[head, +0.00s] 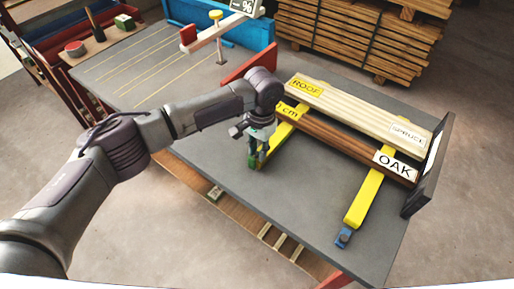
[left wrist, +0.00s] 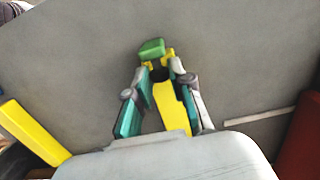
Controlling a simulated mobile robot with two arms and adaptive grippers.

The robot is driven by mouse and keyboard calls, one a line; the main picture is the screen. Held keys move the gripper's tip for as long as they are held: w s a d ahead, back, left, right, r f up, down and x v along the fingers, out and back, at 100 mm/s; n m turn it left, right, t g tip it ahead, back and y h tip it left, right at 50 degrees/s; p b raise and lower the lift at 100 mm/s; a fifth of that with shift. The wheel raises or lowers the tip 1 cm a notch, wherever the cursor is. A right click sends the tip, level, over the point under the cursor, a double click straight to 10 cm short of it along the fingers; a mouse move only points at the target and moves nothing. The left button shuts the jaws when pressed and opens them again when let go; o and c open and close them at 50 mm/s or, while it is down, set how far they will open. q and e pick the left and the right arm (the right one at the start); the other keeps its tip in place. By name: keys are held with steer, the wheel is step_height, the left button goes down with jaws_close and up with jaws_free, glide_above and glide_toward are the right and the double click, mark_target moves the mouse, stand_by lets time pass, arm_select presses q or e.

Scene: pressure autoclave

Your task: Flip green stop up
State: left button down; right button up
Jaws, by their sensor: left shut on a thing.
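The green stop (head: 252,161) is at the near end of the left yellow bar (head: 281,131) on the grey table. My left gripper (head: 259,149) is over that end, pointing down, with its fingers shut on the stop. In the left wrist view the green stop (left wrist: 151,48) shows just past the fingertips (left wrist: 167,70), with the yellow bar (left wrist: 172,108) running between the fingers. The exact contact is partly hidden. A blue stop (head: 343,237) is at the near end of the right yellow bar (head: 367,190). My right gripper is not in view.
A dark OAK board (head: 345,147) and a pale SPRUCE board (head: 355,107) lie across the bars, against a dark end plate (head: 430,165). A red rail (head: 248,65) and a percent-sign post (head: 221,50) stand behind. The table's front middle is clear.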

arm_select(q)
steer(key=shift+w, duration=0.1)
stand_by(0.3)
steer(key=c, duration=1.1)
jaws_free()
steer(key=shift+d, duration=0.1)
steer(key=shift+o, duration=0.2)
step_height(320, 180, up, 12)
steer(key=w, duration=0.1)
steer(key=shift+d, duration=0.4)
steer(key=shift+f, duration=0.1)
